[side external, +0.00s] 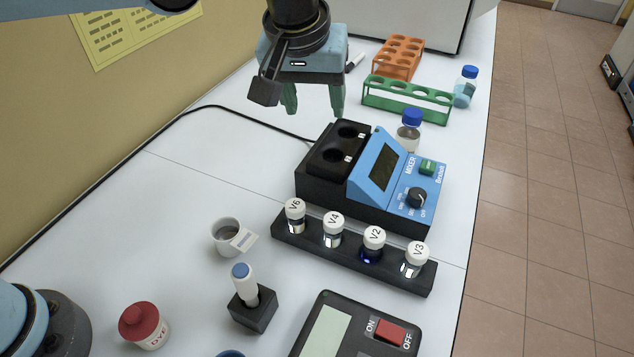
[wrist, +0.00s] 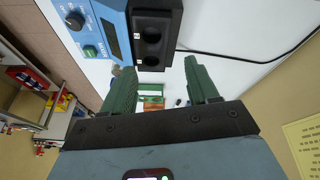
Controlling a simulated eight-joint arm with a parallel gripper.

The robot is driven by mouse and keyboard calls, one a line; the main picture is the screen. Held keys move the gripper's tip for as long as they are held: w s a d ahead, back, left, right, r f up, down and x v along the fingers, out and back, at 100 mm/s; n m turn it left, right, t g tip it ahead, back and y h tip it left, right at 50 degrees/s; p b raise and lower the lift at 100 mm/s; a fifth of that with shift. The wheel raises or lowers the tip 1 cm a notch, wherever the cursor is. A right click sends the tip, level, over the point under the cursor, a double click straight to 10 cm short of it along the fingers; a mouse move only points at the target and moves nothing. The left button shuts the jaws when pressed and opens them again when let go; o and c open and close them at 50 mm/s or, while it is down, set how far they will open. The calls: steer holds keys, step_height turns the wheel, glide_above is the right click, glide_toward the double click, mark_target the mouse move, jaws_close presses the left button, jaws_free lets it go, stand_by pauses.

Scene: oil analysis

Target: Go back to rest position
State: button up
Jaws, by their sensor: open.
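My gripper (side external: 312,98) hangs above the bench behind the mixer, with its green fingers pointing down. In the wrist view, my gripper (wrist: 163,80) has its two green fingers apart with nothing between them. The blue and black mixer (side external: 375,172) stands on the white bench to the right of and nearer than the gripper; its two round wells look empty. The mixer also shows at the top of the wrist view (wrist: 115,22). My gripper does not appear to touch anything.
A black rack (side external: 350,258) holds several white-capped vials. A green rack (side external: 405,105), an orange rack (side external: 398,58) and blue-capped bottles (side external: 408,130) stand behind the mixer. A cup (side external: 226,237), a red-capped dye bottle (side external: 143,326) and a switch box (side external: 340,325) are in front. A black cable (side external: 250,119) crosses the bench.

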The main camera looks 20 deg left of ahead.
steer(key=s+a+f+m+t, duration=0.1)
steer(key=s+a, duration=0.3)
steer(key=a, duration=0.4)
steer(key=s+a+f+m+t, duration=0.1)
steer(key=s+a+f, duration=0.2)
steer(key=a, duration=0.5)
steer(key=s+a+f+t, duration=0.1)
steer(key=s+a+f, duration=0.1)
steer(key=s+a, duration=0.3)
steer(key=a, duration=0.3)
steer(key=shift+s+m, duration=0.35)
steer(key=shift+m, duration=0.05)
steer(key=shift+a, duration=0.1)
